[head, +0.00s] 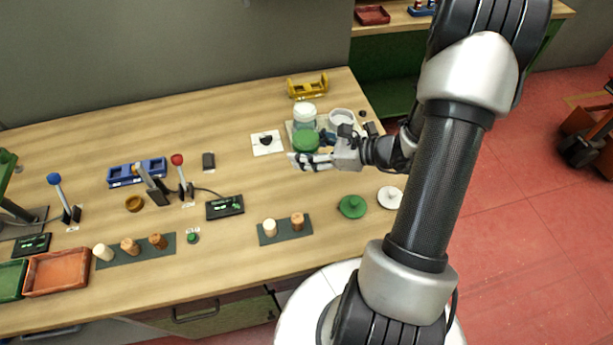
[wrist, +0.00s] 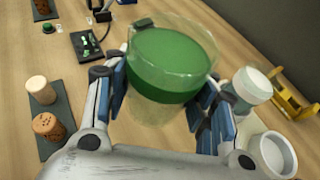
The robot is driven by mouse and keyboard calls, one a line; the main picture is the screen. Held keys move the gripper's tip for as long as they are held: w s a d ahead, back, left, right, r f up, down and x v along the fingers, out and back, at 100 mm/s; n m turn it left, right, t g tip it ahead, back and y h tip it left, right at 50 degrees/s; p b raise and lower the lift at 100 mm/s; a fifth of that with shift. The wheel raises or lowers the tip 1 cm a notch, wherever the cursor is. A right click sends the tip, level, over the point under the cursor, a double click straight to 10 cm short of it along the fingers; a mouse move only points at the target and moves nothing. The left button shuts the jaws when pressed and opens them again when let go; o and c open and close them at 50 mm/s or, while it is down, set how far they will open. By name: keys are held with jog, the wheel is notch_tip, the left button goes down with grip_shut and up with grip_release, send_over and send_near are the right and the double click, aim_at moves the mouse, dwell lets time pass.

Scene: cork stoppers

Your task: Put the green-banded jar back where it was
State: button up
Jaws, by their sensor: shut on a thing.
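The green-banded jar (head: 306,142) is clear with a wide green part, and it also shows large in the wrist view (wrist: 168,62). My gripper (head: 312,157) is shut on it, with a finger pad on each side in the wrist view. Whether the jar's base touches anything is hidden. A pale mat (head: 291,129) lies beside and behind the jar. A white-topped jar (head: 304,114) stands just behind it, and a white round dish (head: 341,116) is to the right. A green lid (head: 352,206) and a white lid (head: 390,197) lie nearer the front edge.
A white card with a black knob (head: 266,143) lies left of the jar. A yellow holder (head: 307,86) stands at the back. Bare wood lies between.

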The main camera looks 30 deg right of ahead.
notch_tip(320, 180, down, 10)
jog(key=b, duration=0.2)
jog(key=shift+r+b, duration=0.15)
jog(key=shift+b, duration=0.25)
jog(key=shift+f, duration=0.25)
jog(key=o, duration=1.3)
jog(key=shift+r, duration=0.15)
jog(key=shift+s+d+r, duration=0.1)
jog(key=shift+r, duration=0.1)
jog(key=p+v, duration=0.3)
jog(key=v, duration=0.8)
jog(key=shift+s+d, duration=0.2)
jog(key=shift+s, duration=0.1)
jog(key=shift+r, duration=0.1)
